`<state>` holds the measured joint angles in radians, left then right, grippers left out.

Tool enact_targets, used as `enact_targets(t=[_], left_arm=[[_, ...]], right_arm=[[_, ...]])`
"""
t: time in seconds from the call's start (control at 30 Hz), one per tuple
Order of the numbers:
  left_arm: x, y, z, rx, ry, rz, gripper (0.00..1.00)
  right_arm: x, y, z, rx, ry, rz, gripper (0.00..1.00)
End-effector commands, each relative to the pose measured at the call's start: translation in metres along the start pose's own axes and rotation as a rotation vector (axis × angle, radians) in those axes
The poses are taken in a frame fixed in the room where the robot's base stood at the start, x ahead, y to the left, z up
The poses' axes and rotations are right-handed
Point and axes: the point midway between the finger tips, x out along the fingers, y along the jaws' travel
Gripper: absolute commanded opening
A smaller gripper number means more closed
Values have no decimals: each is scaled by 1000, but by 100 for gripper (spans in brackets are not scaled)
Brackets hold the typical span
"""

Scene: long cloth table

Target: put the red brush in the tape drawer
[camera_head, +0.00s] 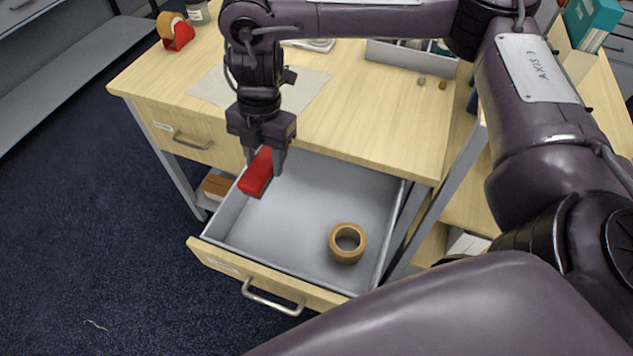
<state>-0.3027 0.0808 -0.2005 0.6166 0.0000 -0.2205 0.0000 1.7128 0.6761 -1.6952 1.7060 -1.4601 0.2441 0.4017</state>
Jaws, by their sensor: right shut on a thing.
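The red brush (257,173) is a small red block-like thing held in my right gripper (265,165). My right gripper points down and is shut on it, above the left back part of the open drawer. Whether the brush touches the drawer floor or wall is hard to tell. The tape drawer (290,225) is pulled far out, with a grey inside and a light wood front with a metal handle. A brown tape roll (347,243) lies in its right front part. My left gripper is not in view.
The wooden desk top (370,110) lies behind the drawer, with a cloth or paper sheet (315,82), a red tape dispenser (175,32) and a grey tray (400,56). A shut drawer (180,135) is at left. The middle of the open drawer is clear.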

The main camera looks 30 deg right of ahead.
Motion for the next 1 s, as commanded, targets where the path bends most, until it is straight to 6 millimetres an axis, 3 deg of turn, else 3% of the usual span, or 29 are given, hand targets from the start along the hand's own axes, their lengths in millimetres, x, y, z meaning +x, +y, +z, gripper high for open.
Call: enact_targets(t=[0.17,0.6,1.0], left_arm=[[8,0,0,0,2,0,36],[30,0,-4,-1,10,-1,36],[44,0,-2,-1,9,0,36]], right_arm=[[26,0,-3,-28,2,-10,17],[140,0,14,-25,4,-10,17],[188,0,22,-25,1,-8,17]])
